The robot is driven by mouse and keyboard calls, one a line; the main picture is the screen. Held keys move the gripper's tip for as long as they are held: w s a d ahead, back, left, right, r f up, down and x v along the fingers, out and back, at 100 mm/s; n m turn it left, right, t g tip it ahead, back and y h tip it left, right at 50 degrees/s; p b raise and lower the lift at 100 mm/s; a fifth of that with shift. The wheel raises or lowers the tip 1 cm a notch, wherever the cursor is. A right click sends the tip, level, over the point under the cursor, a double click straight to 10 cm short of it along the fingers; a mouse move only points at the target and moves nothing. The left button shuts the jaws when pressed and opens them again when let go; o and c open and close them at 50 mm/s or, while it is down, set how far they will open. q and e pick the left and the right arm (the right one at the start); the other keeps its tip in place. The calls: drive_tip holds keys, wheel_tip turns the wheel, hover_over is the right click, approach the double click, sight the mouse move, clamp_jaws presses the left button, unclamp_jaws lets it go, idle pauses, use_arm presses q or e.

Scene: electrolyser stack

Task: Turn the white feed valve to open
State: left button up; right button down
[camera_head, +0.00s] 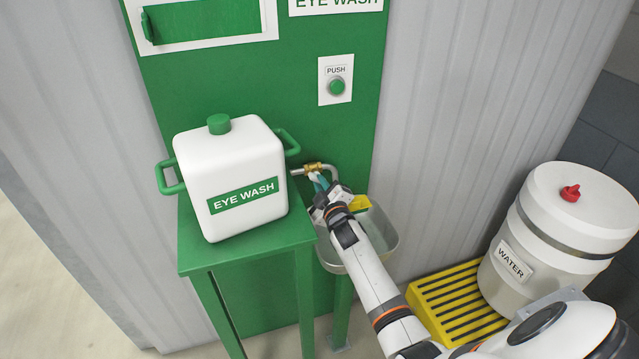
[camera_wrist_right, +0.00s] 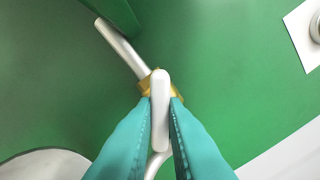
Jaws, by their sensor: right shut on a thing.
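The white feed valve's lever (camera_wrist_right: 160,98) lies between the two teal fingers of my right gripper (camera_wrist_right: 160,112) in the right wrist view, running nearly straight up and down there. The brass valve body (camera_wrist_right: 146,84) shows behind the lever. In the head view the brass body (camera_head: 313,168) sits on a pale pipe at the green panel, above the basin. My right gripper (camera_head: 321,183) is shut on the lever and mostly hides it in the head view. My left gripper is in neither view.
A white eye wash tank (camera_head: 232,175) stands on a green stand (camera_head: 245,252) left of the valve. A metal basin (camera_head: 383,240) is below my right gripper. A green push button (camera_head: 337,87) is above.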

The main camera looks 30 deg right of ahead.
drive_tip(key=n, duration=0.3)
drive_tip(key=shift+n, duration=0.3)
drive_tip(key=shift+f+b, duration=0.1)
drive_tip(key=shift+b, duration=0.2)
drive_tip(key=shift+n, duration=0.7)
drive_tip(key=n+b, duration=0.1)
drive_tip(key=n, duration=0.1)
drive_tip(key=shift+n, duration=0.4)
drive_tip(key=c, duration=1.3)
unclamp_jaws()
drive_tip(key=shift+s, duration=0.1)
